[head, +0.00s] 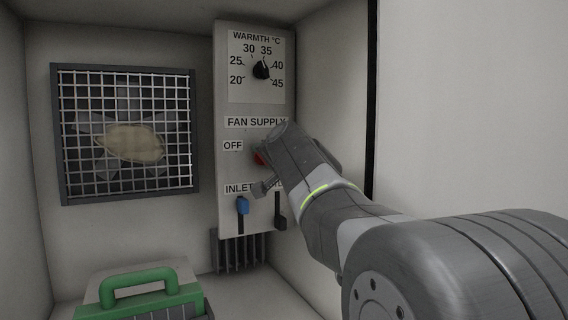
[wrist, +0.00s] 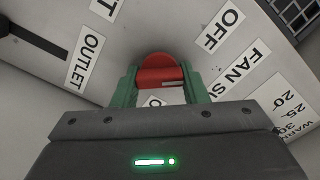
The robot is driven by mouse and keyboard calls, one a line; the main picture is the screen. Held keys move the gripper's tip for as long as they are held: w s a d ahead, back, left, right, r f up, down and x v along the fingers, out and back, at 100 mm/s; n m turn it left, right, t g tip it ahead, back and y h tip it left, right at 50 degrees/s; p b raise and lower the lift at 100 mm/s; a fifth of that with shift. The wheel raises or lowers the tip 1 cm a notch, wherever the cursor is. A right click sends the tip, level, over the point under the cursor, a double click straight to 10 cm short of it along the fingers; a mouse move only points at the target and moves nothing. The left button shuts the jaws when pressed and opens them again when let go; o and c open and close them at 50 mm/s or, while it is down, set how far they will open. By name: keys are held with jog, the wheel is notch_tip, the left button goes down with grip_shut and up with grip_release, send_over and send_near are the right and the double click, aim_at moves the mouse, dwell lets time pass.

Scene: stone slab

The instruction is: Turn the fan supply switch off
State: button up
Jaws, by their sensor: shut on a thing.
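The fan supply switch is a red rotary knob (wrist: 158,70) on the grey control panel (head: 225,100). In the head view only a sliver of the red knob (head: 259,158) shows, beside the OFF label (head: 233,146). My gripper (wrist: 160,80) has its two green fingers on either side of the knob and is shut on it. A pale line shows on the knob's near part, but which label it points to is unclear. The OFF label (wrist: 220,28) is at upper right in the wrist view. A label starting with O shows partly between the fingers.
Above the switch is a WARMTH dial (head: 261,69). Below it are a blue inlet slider (head: 243,205) and a dark slider (head: 280,222). A fan behind a wire grille (head: 125,190) is at left. A green-handled box (head: 140,284) stands at the lower left.

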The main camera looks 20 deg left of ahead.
jog(key=shift+n, duration=0.3)
jog(key=o, duration=1)
